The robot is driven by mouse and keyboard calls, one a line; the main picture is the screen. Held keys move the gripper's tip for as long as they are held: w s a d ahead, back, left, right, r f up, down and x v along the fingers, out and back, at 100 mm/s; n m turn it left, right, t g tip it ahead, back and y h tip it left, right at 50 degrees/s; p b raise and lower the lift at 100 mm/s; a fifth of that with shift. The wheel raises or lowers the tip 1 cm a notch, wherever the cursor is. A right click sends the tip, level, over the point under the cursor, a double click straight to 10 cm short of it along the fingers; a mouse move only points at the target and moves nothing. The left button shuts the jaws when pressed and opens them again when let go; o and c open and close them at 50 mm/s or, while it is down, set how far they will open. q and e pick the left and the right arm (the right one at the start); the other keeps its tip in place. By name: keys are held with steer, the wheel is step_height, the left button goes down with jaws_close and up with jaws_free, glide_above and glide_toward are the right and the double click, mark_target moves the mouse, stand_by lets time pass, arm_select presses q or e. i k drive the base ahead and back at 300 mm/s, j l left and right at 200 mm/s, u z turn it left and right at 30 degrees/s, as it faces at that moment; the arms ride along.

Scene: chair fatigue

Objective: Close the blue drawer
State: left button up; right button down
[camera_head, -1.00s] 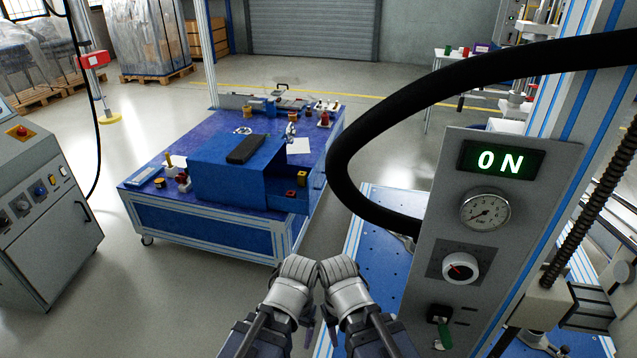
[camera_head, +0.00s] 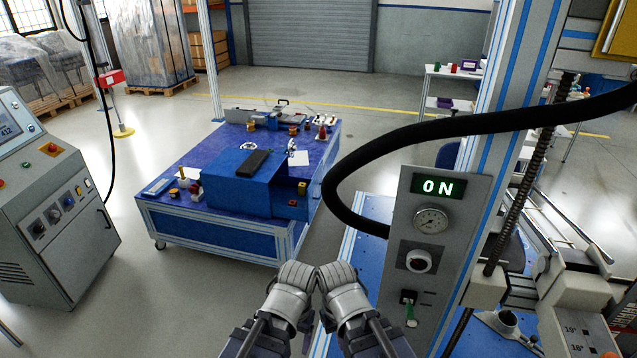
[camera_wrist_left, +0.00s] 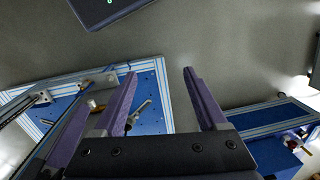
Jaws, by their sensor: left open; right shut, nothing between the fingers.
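A blue box-like cabinet (camera_head: 237,187) stands on the blue workbench (camera_head: 215,233) left of centre in the head view. My right gripper is shut and holds nothing.
A grey panel (camera_head: 428,250) reading ON stands close on the right, with a thick black hose (camera_head: 400,140) arching left from it. A grey control console (camera_head: 55,210) is on the left. Floor (camera_head: 190,300) between console and bench is clear.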

mark_target(281, 188)
steer(key=j, duration=0.6)
steer(key=i+j, duration=0.15)
steer(key=j, duration=0.4)
steer(key=i+j, duration=0.15)
steer(key=j, duration=0.25)
steer(key=i+j, duration=0.15)
steer(key=j, duration=0.2)
steer(key=i+j, duration=0.15)
steer(key=j, duration=0.25)
steer(key=i+j, duration=0.15)
steer(key=i, duration=0.2)
steer(key=i+j, duration=0.15)
steer(key=i, duration=0.2)
steer(key=i+l, duration=0.8)
